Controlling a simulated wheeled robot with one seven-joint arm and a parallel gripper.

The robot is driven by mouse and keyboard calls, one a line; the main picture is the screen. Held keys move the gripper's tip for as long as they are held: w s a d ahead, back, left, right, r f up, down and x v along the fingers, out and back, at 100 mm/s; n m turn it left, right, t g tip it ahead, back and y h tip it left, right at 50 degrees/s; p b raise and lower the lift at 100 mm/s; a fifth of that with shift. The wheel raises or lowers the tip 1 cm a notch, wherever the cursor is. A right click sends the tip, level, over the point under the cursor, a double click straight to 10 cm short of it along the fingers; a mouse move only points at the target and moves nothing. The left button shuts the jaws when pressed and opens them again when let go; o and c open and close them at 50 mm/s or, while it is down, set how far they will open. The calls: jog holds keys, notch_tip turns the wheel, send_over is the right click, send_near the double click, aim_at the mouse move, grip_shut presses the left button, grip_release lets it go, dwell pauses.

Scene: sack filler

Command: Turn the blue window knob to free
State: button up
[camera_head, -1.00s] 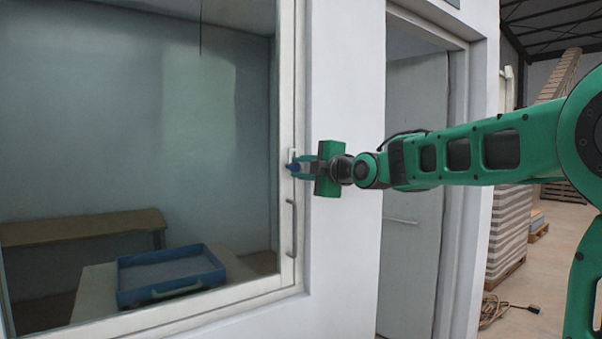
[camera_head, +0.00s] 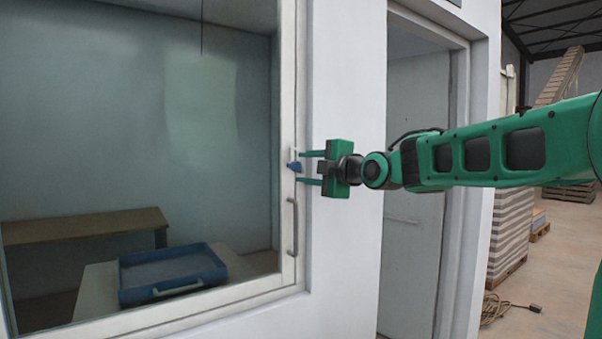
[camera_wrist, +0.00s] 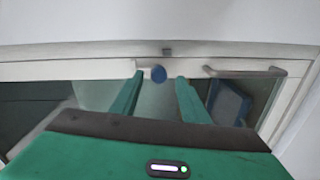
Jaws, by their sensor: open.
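The blue window knob (camera_head: 294,167) sits on the white window frame, above the grey bar handle (camera_head: 292,227). My gripper (camera_head: 302,168) is open, with one finger above and one below the knob's level. The fingers (camera_wrist: 160,82) appear apart from the knob, which is in neither finger's hold. I cannot read the knob's exact setting.
The large window pane (camera_head: 140,120) fills the left. Behind it stand a blue tray (camera_head: 215,278) on a table and a brown bench (camera_head: 85,228). A doorway (camera_head: 415,190) opens right of the white wall (camera_head: 342,70). Stacked pallets (camera_head: 508,235) stand farther right.

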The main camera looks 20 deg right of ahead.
jog(key=v, duration=0.8)
jog(key=shift+s, duration=0.15)
jog(key=s+d+f+m+g+h, duration=0.25)
jog(key=s+d+f+m, duration=0.2)
jog(key=f, duration=0.35)
jog(key=s+d+f+m+g+h, duration=0.1)
jog(key=s+d+f+m+g, duration=0.3)
jog(key=f, duration=0.5)
jog(key=s+d+f+m+g+h, duration=0.2)
jog(key=s+d+f+m, duration=0.25)
jog(key=f, duration=0.35)
jog(key=s+f+m+g, duration=0.4)
jog(key=s+f+m, duration=0.2)
jog(key=s, duration=0.6)
jog(key=s+d+f+m+g, duration=0.1)
jog(key=s+f+m+g, duration=0.3)
jog(key=s, duration=0.9)
notch_tip(320, 180, down, 3)
jog(key=m, duration=0.3)
jog(key=shift+s+d, duration=0.2)
jog(key=shift+s, duration=0.05)
